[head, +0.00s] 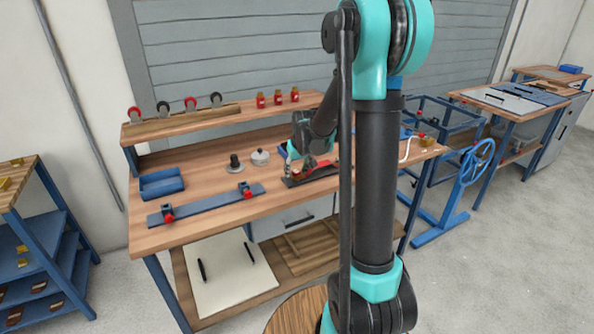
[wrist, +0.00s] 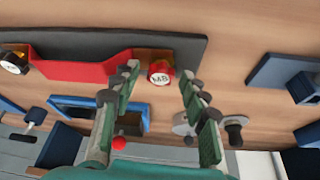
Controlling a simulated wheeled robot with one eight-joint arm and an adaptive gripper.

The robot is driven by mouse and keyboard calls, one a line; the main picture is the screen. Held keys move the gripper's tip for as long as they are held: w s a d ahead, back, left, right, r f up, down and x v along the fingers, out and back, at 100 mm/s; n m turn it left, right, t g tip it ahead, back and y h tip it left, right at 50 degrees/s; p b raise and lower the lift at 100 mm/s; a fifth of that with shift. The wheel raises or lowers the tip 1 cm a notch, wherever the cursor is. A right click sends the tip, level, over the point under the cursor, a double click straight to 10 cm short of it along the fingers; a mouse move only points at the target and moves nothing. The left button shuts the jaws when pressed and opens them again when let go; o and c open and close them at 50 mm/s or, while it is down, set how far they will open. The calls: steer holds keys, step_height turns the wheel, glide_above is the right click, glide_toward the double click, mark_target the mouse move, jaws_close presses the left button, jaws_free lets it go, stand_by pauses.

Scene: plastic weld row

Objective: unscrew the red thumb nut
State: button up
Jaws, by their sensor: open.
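The red thumb nut (wrist: 160,73), with a white top marked M8, sits at the end of a red block (wrist: 85,70) on a dark base plate (wrist: 130,46) in the wrist view. My gripper (wrist: 158,76) is open, its two green fingers on either side of the nut in the picture, with visible gaps. I cannot tell how far the fingertips are above it. Another, dark nut with a white top (wrist: 14,62) sits at the block's other end.
On the workbench (head: 215,225), a blue strip (head: 215,202) with red-knobbed clamps, a blue tray (head: 162,184), a grey lidded pot (head: 260,157) and a dark spindle (head: 235,163) stand left of the fixture. A raised shelf (head: 180,127) at the back holds red jars and casters.

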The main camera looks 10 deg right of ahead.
steer(key=m+h, duration=0.1)
steer(key=m, duration=0.3)
steer(key=m+h, duration=0.1)
steer(key=m, duration=0.1)
steer(key=shift+a+m+h, duration=0.25)
steer(key=shift+m+h, duration=0.05)
steer(key=shift+m, duration=0.1)
steer(key=m+g+h, duration=0.1)
steer(key=m, duration=0.2)
steer(key=m+g+h, duration=0.1)
steer(key=m, duration=0.2)
steer(key=shift+w+a+m, duration=0.1)
steer(key=shift+m, duration=0.2)
